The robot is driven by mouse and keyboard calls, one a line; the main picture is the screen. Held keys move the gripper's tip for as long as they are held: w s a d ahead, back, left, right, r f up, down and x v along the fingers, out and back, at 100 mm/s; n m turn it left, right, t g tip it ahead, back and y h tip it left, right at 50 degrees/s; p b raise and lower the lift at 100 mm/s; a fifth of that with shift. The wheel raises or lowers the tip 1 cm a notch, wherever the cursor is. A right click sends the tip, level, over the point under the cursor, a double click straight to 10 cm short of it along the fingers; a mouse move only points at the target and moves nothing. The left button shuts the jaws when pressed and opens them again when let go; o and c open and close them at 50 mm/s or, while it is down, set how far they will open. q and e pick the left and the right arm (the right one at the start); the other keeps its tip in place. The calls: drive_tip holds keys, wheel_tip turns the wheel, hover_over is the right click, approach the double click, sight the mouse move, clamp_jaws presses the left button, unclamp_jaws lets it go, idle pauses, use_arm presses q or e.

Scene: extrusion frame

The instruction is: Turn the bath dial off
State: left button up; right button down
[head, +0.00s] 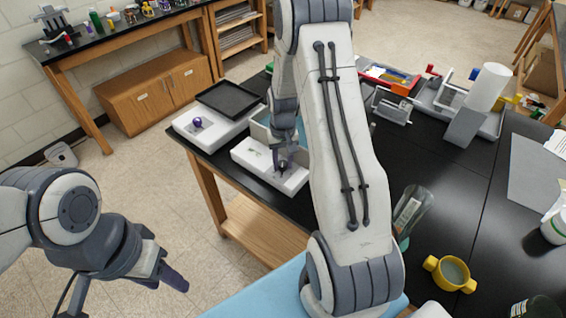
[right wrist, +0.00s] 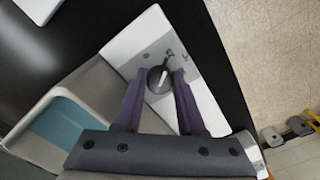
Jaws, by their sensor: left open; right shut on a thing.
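The bath dial (right wrist: 158,80) is a round dark knob with a light pointer line, on the grey plate of a white bath housing (right wrist: 205,106). In the head view the same white housing (head: 248,157) sits near the table's left edge, and the dial (head: 282,169) shows only small and dark. My right gripper (right wrist: 160,76) reaches down to the dial, its purple fingers on either side, shut on it. My left gripper (head: 178,282) hangs open and empty over the floor at the lower left, away from the table.
A white device with a purple knob (head: 197,122) and a black tray (head: 230,98) stand beside the housing. A yellow two-handled cup (head: 450,273) and a clear bottle (head: 412,212) are on the table at right. My right arm hides the table's middle.

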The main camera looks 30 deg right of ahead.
sight(283, 163)
drive_tip(key=n, duration=0.5)
drive_tip(key=shift+w+d+n, duration=0.1)
drive_tip(key=shift+w+n, duration=0.1)
drive_tip(key=shift+n, duration=0.1)
drive_tip(key=n, duration=0.5)
drive_tip(key=shift+r+b, duration=0.1)
drive_tip(key=shift+b, duration=0.3)
drive_tip(key=shift+n, duration=0.3)
drive_tip(key=c, duration=0.5)
unclamp_jaws()
drive_tip(key=shift+s, duration=0.1)
wheel_tip(283, 163, up, 10)
drive_tip(key=b, duration=0.2)
drive_tip(key=shift+r, duration=0.2)
